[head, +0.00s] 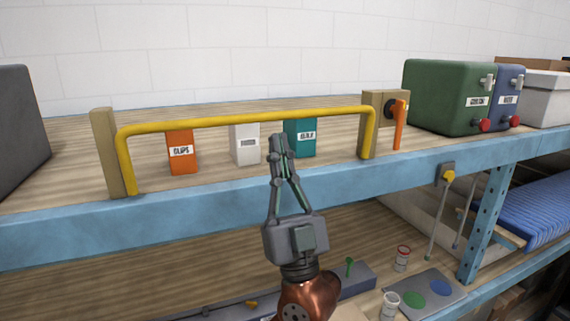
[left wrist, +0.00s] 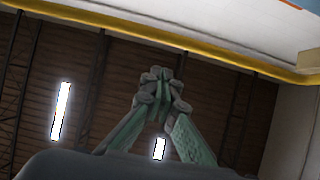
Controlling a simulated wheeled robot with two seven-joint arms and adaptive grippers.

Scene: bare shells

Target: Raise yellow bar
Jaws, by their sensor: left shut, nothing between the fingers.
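The yellow bar (head: 215,123) is a bent tube along the shelf front, with a long level top and two legs that come down beside wooden posts. My left gripper (head: 280,140) points upward in front of the shelf, its fingertips just below the bar's top, right of its middle. The fingers are shut with nothing between them. In the left wrist view the shut fingertips (left wrist: 163,85) show below the yellow bar (left wrist: 190,48), which crosses the upper part of the picture. I cannot tell if they touch. My right gripper is in neither view.
Behind the bar stand an orange box (head: 181,153), a white box (head: 245,146) and a teal box (head: 301,138). A green case (head: 445,95) stands further right. The blue shelf edge (head: 200,205) runs behind my gripper.

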